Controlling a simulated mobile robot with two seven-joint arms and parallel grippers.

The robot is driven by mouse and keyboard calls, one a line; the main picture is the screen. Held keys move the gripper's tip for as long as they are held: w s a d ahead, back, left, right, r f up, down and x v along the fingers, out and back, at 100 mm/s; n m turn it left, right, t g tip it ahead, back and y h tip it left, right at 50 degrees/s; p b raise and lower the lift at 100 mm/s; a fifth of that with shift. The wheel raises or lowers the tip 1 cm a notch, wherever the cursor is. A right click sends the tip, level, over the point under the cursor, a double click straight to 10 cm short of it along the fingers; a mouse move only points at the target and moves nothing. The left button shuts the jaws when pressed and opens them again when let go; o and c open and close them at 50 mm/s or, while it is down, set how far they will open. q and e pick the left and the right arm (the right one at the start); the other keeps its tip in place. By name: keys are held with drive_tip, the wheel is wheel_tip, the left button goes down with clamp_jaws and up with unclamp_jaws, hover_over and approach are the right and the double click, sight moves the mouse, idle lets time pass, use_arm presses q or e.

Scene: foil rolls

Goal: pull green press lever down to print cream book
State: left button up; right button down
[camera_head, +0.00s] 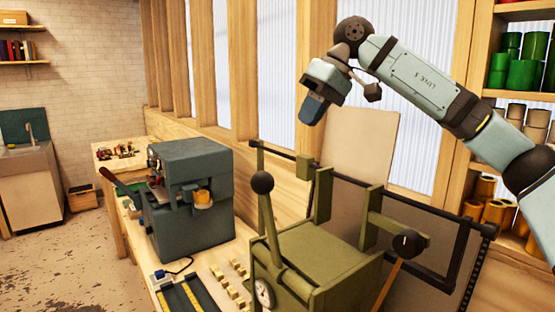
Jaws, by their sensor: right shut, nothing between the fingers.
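The olive-green press (320,262) stands on the bench at the lower middle, with a round dial on its front. Its green lever (269,228) stands nearly upright, with a black ball knob (262,182) on top. My right gripper (312,109) is shut and empty, in the air above and to the right of the knob, touching nothing. I cannot make out a cream book. My left gripper is out of view.
A blue-grey machine (190,225) stands to the left on the wooden bench. Small cream blocks (235,285) lie between it and the press. A wooden-shafted handle with a dark knob (408,243) and a dark frame (425,208) rise at the right. Shelves of foil rolls (522,72) stand far right.

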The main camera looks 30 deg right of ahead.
drive_tip(key=a+f+p, duration=0.3)
drive_tip(key=a+f, duration=0.4)
drive_tip(key=f, duration=0.1)
drive_tip(key=shift+w+f, duration=0.2)
drive_tip(key=shift+f, duration=0.05)
drive_tip(key=shift+a, duration=0.1)
